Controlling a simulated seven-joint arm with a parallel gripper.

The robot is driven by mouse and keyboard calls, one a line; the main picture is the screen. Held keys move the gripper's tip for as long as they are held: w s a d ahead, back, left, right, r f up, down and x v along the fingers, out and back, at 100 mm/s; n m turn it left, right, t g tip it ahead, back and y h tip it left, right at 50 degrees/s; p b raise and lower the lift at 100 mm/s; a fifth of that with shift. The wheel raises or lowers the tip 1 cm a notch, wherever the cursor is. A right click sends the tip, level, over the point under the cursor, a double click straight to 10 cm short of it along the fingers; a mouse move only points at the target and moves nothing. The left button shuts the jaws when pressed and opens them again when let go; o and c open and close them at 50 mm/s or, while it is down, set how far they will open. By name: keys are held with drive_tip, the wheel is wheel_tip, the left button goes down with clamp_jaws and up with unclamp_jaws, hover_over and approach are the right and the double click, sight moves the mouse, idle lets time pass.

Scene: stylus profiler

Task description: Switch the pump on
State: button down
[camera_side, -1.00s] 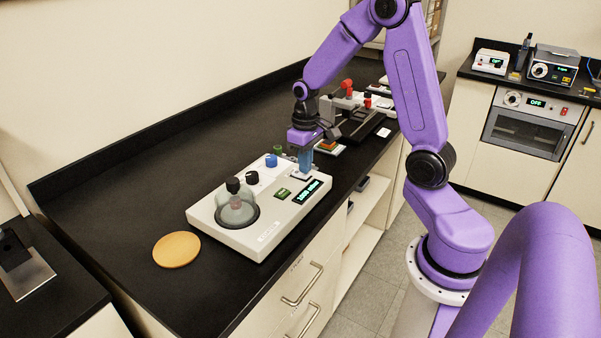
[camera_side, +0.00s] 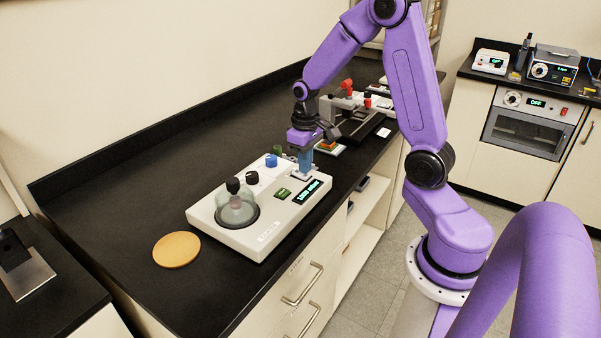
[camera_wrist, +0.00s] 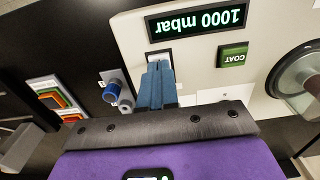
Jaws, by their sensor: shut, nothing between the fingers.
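The white coater unit (camera_side: 225,232) stands on the black bench. Its display (camera_side: 312,191) reads 1000 mbar and also shows in the wrist view (camera_wrist: 197,19). A small pale switch plate (camera_wrist: 157,56) lies beside the display. My gripper (camera_side: 304,174) points down over that end of the unit with its blue fingers shut and empty. In the wrist view the fingertips (camera_wrist: 158,67) overlap the plate's near edge and hide part of it. I cannot tell whether they touch it, nor which way the switch is set.
A green COAT button (camera_wrist: 232,55) is next to the display. Other equipment (camera_side: 355,115) stands behind my gripper. The bench's left part is clear.

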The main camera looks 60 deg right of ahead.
wheel_tip(320, 180, up, 6)
idle(0.8)
drive_tip(key=s+a+r+n, duration=0.2)
drive_tip(key=s+a+n, duration=0.6)
drive_tip(key=s+a, duration=0.75)
drive_tip(key=s+a+n, duration=0.2)
drive_tip(key=s+n, duration=0.2)
drive_tip(key=s, duration=0.4)
drive_tip(key=shift+a+f+n, duration=0.15)
drive_tip(key=shift+a+n, duration=0.1)
drive_tip(key=shift+n, duration=0.05)
